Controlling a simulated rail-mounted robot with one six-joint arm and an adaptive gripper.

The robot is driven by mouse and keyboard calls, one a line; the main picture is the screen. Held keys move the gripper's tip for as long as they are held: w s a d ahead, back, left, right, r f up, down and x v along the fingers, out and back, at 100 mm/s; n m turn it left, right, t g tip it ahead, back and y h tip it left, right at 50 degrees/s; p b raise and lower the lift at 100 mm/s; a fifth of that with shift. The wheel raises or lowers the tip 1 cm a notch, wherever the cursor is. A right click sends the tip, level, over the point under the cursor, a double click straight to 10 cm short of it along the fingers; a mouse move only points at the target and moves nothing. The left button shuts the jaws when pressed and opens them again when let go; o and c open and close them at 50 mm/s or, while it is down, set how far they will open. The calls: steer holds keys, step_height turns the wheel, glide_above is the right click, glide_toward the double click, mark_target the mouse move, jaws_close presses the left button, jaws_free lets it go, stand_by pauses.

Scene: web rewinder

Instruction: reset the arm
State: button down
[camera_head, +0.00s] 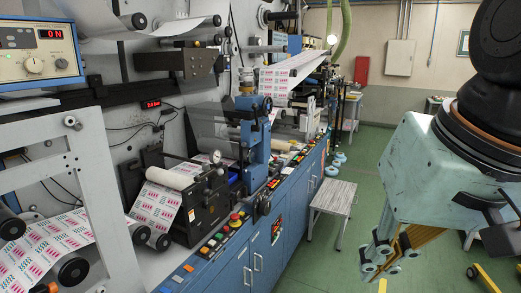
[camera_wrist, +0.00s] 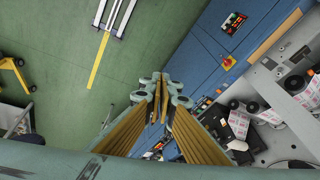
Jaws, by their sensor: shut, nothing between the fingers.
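My gripper (camera_wrist: 160,82) is shut and empty, with its fingertips together in the wrist view. It points down beside the blue cabinets of the web rewinder (camera_wrist: 205,60), over the edge between the machine and the green floor. In the head view my arm hangs at the right, and part of my gripper (camera_head: 378,268) shows at the lower right, clear of the machine. Its fingertips are not clear in that view.
The rewinder's blue cabinets (camera_head: 262,250) run along the aisle, with printed web (camera_head: 158,205) and a red button (camera_head: 235,217) above. A small grey stool (camera_head: 333,197) stands on the green floor (camera_head: 365,170). A yellow pallet jack (camera_wrist: 14,70) is at the wrist view's left. The aisle has free room.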

steer(key=s+d+f+n+h, duration=0.1)
steer(key=s+d, duration=0.3)
steer(key=s, duration=0.3)
steer(key=shift+f, duration=0.35)
stand_by(0.9)
